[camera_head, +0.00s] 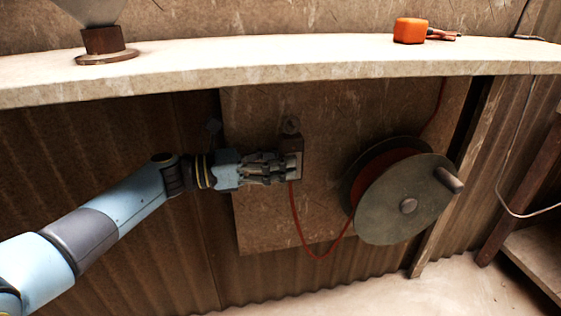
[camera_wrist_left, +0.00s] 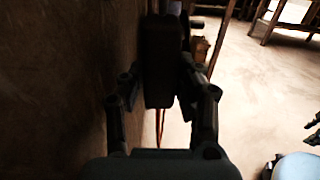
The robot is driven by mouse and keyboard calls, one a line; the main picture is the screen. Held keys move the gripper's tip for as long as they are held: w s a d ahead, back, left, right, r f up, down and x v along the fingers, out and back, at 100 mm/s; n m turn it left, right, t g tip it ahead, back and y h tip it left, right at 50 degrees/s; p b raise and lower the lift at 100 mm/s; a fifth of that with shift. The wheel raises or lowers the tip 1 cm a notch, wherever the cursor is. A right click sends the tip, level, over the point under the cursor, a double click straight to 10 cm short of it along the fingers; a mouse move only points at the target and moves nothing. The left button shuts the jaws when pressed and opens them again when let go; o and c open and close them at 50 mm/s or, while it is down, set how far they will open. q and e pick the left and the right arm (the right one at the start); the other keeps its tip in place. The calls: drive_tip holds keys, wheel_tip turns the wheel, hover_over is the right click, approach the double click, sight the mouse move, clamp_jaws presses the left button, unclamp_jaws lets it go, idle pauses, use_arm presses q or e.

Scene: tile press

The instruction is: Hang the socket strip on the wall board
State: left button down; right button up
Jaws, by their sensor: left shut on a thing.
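The socket strip (camera_head: 293,155) is a small dark brown block held upright in front of the wall board (camera_head: 262,112). My left gripper (camera_head: 284,169) reaches in from the left and is shut on it. In the left wrist view the strip (camera_wrist_left: 163,60) is a dark shape between the fingers, with the board surface (camera_wrist_left: 60,80) to its left. I cannot tell whether the strip touches the board or the fitting. A red cable (camera_head: 304,243) hangs from the strip. My right gripper is not clearly seen.
A cable reel (camera_head: 405,205) with a grey-green disc stands right of the strip, and the red cable loops to it. A pale shelf (camera_head: 230,72) runs above, carrying an orange tool (camera_head: 409,30) and a brown-based object (camera_head: 104,43). Board below the strip is bare.

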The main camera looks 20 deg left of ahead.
idle(0.4)
use_arm(q)
drive_tip(key=c, duration=0.8)
unclamp_jaws()
drive_tip(key=shift+c, duration=0.2)
drive_tip(key=shift+s, duration=0.1)
